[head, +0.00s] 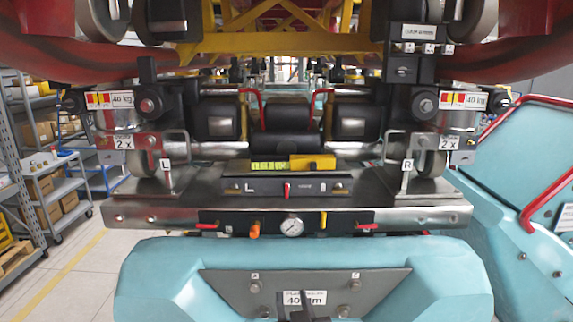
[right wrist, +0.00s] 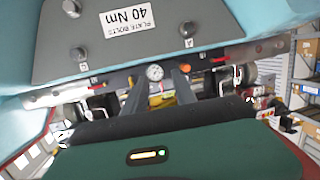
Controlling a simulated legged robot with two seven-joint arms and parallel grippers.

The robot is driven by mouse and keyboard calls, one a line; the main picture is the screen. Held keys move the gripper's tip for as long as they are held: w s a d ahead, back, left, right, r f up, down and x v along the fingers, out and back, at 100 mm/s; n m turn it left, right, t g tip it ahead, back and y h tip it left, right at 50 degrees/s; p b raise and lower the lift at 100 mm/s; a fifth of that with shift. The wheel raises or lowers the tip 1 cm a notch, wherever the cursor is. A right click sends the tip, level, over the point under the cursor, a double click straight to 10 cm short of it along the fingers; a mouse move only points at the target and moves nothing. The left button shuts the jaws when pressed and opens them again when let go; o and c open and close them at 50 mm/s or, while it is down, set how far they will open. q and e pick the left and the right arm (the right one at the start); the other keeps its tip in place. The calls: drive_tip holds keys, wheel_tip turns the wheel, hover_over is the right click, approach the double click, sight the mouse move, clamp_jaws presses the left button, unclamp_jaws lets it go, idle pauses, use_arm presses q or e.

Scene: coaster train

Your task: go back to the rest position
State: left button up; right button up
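My right gripper (head: 298,313) shows as a small dark shape at the bottom middle of the head view, in front of the grey bolt plate (head: 345,289) on the teal nose. In the right wrist view, which is upside down, its two dark fingers (right wrist: 156,80) stand apart with nothing seen between them. The plate (right wrist: 140,45), labelled 40 Nm, lies close by there, with several bolts on it. I cannot tell whether the gripper touches anything. My left gripper is in neither view.
The coaster train's underside fills the head view, with a pressure gauge (head: 292,226), a yellow tool (head: 312,162) and wheels above the teal nose. A teal panel with a red rail (head: 545,195) stands at right. Shelves (head: 45,165) and open floor are at left.

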drive_tip(key=s+d+f+g+b, duration=0.3)
drive_tip(key=d+f, duration=0.1)
drive_tip(key=f, duration=0.7)
drive_tip(key=s+d+f+g+b, duration=0.3)
drive_tip(key=d+f+g, duration=0.15)
drive_tip(key=f, duration=0.55)
drive_tip(key=s+d+f+m+g+h+b, duration=0.1)
drive_tip(key=s+d+f+g, duration=0.4)
drive_tip(key=s+d+f, duration=0.5)
drive_tip(key=s+f+h+b, duration=0.1)
drive_tip(key=s+f, duration=0.1)
drive_tip(key=s, duration=0.1)
drive_tip(key=shift+s+d+f+m+b, duration=0.15)
drive_tip(key=shift+f+m+b, duration=0.15)
drive_tip(key=shift+b, duration=0.1)
drive_tip(key=shift+g, duration=0.25)
